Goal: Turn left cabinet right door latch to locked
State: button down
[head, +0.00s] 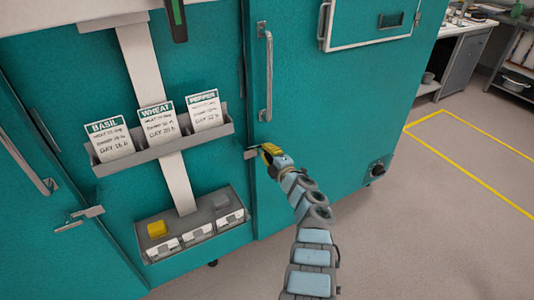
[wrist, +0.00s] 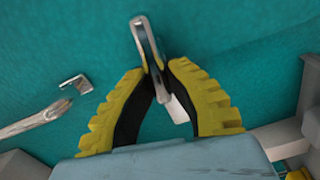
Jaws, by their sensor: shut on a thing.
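My gripper (head: 267,150) has yellow fingers and reaches a teal door (head: 310,110) at its left edge, below the vertical door handle (head: 268,75). In the wrist view the fingertips (wrist: 156,75) are closed on a narrow metal latch lever (wrist: 146,38), which sticks out past the tips. A pale piece (wrist: 180,108) shows between the fingers. In the head view a bit of the latch (head: 250,154) shows just left of the fingers; the rest is hidden by them. Whether the latch is locked cannot be told.
Another teal door at left has a handle (head: 28,165) and a latch (head: 82,214). Between the doors are a card rack (head: 165,152) with three seed cards and a lower tray (head: 148,256) with small boxes. Open floor (head: 420,220) with yellow lines lies right.

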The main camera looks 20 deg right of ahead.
jog(key=shift+f+n+b, duration=0.35)
jog(key=shift+n+b, duration=0.1)
jog(key=shift+n, duration=0.35)
jog(key=c, duration=1)
grip_release()
jog(key=shift+w+a+r, duration=0.1)
jog(key=shift+c, duration=0.2)
